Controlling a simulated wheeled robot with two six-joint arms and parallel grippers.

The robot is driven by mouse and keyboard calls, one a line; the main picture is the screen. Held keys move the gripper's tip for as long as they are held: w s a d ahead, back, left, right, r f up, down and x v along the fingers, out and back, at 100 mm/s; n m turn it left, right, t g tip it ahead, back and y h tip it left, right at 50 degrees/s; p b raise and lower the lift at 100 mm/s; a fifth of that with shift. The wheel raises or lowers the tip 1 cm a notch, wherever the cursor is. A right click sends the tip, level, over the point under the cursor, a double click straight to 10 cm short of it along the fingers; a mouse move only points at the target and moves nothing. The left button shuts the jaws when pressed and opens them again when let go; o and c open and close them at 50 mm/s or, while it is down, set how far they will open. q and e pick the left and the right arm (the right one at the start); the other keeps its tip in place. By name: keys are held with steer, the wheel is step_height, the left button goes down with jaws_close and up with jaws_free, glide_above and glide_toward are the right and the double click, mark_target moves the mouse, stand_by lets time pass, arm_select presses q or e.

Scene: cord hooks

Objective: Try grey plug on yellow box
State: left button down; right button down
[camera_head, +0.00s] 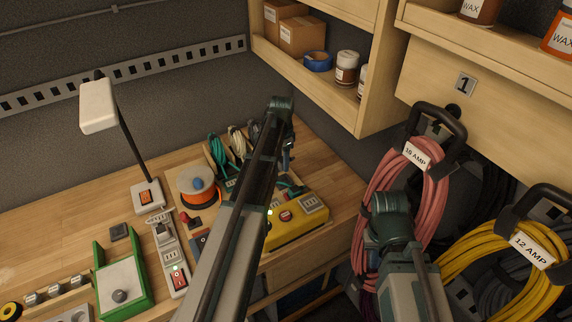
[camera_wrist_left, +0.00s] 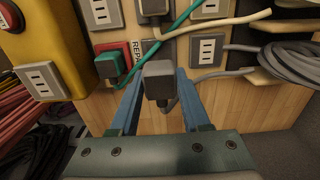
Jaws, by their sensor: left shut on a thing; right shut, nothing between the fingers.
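A dark cord shows under the plug. My right arm shows in the head view, but its fingers are hidden.
A green plug (camera_wrist_left: 107,66) sits left of the held plug, and another dark plug (camera_wrist_left: 153,8) is above it. Pink cord (camera_head: 372,190) and yellow cord (camera_head: 475,250) hang at right.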

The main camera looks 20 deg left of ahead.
mark_target(283, 181)
arm_select(q)
steer(key=shift+f, duration=0.15)
step_height(283, 181, down, 6)
steer(key=b, duration=0.5)
steer(key=shift+r+b, duration=0.25)
steer(key=shift+b, duration=0.15)
steer(key=shift+f+b, duration=0.6)
steer(key=shift+b, duration=0.05)
stand_by(1.7)
steer(key=shift+c, duration=1.4)
jaws_free()
steer(key=shift+r, duration=0.15)
step_height(283, 181, up, 14)
steer(key=p, duration=1.4)
steer(key=shift+f, duration=0.2)
